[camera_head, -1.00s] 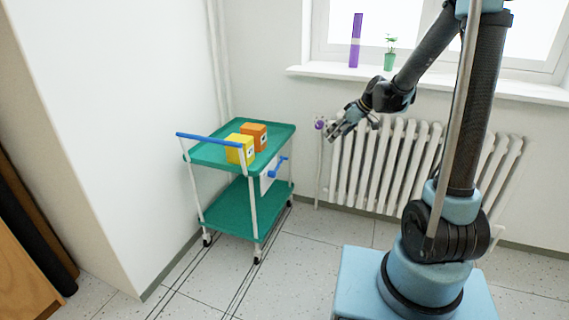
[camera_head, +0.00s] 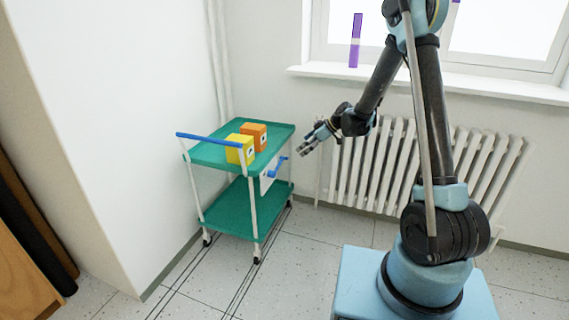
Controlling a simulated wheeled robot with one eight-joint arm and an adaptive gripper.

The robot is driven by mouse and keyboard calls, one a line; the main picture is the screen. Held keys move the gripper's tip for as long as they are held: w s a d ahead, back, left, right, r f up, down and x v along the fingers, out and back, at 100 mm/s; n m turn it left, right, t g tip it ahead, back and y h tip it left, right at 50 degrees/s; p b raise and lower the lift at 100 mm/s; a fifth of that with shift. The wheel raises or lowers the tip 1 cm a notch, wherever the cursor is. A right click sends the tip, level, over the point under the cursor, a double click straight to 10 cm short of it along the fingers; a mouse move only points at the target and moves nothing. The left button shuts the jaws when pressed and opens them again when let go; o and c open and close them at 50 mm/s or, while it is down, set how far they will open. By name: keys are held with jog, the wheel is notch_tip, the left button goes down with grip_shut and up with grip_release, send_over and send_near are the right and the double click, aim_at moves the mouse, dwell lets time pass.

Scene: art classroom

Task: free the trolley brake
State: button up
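A green two-shelf trolley (camera_head: 232,210) with white legs and a blue push handle (camera_head: 208,137) stands by the wall corner. A blue lever (camera_head: 277,167) sits on a white plate (camera_head: 266,181) at the trolley's right side, below the top shelf; it looks like the brake lever. My gripper (camera_head: 303,150) is to the right of the lever and slightly above it in the picture, apart from it. Its fingers point down and left. They are too small to tell whether they are open or shut.
A yellow box (camera_head: 240,149) and an orange box (camera_head: 254,135) stand on the top shelf. A white radiator (camera_head: 375,165) is behind my arm, under a windowsill (camera_head: 430,85) with a purple cylinder (camera_head: 355,42). The floor in front of the trolley is clear.

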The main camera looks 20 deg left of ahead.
aim_at(281, 162)
jog(key=x, duration=1.4)
jog(key=shift+f, duration=0.15)
jog(key=shift+a, duration=0.1)
jog(key=c, duration=1.7)
jog(key=shift+s, duration=0.1)
jog(key=shift+c, duration=0.2)
